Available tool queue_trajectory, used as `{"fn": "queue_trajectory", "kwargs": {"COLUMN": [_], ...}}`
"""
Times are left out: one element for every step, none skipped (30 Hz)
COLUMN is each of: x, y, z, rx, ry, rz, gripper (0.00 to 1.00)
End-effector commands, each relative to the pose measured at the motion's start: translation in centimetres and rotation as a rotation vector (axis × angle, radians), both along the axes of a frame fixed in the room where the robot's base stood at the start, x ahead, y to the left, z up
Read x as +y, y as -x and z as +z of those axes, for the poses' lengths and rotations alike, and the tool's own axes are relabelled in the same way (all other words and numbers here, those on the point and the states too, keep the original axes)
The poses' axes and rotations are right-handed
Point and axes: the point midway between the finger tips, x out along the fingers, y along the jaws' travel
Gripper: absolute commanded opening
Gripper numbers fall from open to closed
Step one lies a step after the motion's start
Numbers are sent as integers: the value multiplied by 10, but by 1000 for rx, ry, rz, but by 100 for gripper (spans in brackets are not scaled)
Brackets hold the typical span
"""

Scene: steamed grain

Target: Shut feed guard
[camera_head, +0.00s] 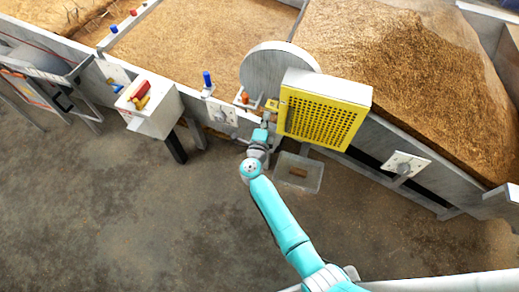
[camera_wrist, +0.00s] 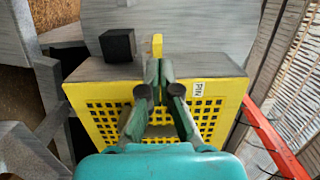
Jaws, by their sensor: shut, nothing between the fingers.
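The feed guard (camera_head: 355,90) is a yellow box with a perforated face, mounted on the trough wall beside a grey round disc (camera_head: 268,66). My gripper (camera_head: 266,118) is at the guard's left side in the head view. In the wrist view, the guard (camera_wrist: 88,97) lies behind my gripper (camera_wrist: 159,68), with its grey top edge, holes and a white label reading "PIN" (camera_wrist: 199,90). The gripper is shut and empty, its fingers together in front of the guard. A small yellow tab (camera_wrist: 157,44) stands just beyond the fingertips. I cannot tell whether the fingers touch the guard.
A black block (camera_wrist: 117,45) sits by the guard's top edge. A clear bin (camera_head: 299,172) stands on the floor below the guard. A white box with red and yellow handles (camera_head: 152,107) is to the left. Grain fills the troughs behind. Floor at lower left is clear.

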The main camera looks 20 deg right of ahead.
Motion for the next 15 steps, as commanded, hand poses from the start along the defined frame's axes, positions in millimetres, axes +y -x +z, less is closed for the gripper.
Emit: {"fn": "queue_trajectory", "kwargs": {"x": [4, 5, 7, 8, 10, 13, 16, 18, 21, 23, 26, 29, 32, 34, 38], "y": [6, 9, 13, 17, 20, 25, 28, 32, 38, 42, 46, 52, 57, 61, 67], "z": [-2, -1, -1, -1, -1, -1, -1, -1, -1, -1, -1, -1, -1, -1, -1], "rx": [2, 2, 1, 0, 2, 1, 0, 1, 2, 1, 1, 2, 2, 2, 2], "ry": [0, 0, 0, -1, -1, -2, -1, 0, 0, 0, 0, 0, 0, 0, -1], "rz": [3, 3, 3, 2, 2, 3, 4, 4, 3, 3, 4, 4, 3, 4, 4], "gripper": [0, 0, 0, 0, 0, 0, 0, 0, 0, 0, 0, 0, 0, 0, 0]}}
